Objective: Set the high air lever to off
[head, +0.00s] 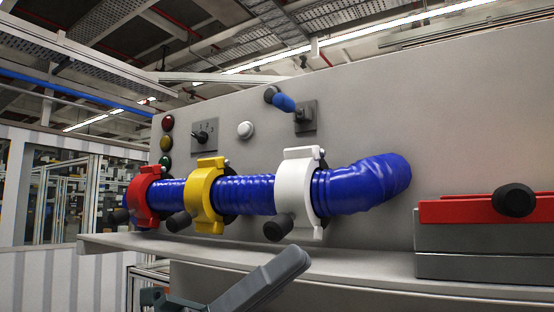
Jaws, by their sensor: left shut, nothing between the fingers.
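A lever with a blue handle (285,102) sits high on the grey panel, against a square grey plate (308,122). A dark round knob shows at its upper left end. The handle points left and slightly up from the plate; I cannot read any on or off marking. My left gripper (292,264) is low in the view, in front of the ledge, well below the lever and apart from it. It is shut and empty. My right gripper is not in view.
A blue corrugated hose (362,186) with red (145,197), yellow (203,196) and white (295,194) clamps runs along the panel below the lever. Left of the lever are a white button (245,130), a rotary switch (204,133) and coloured lamps. A red-topped grey box (470,240) stands right.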

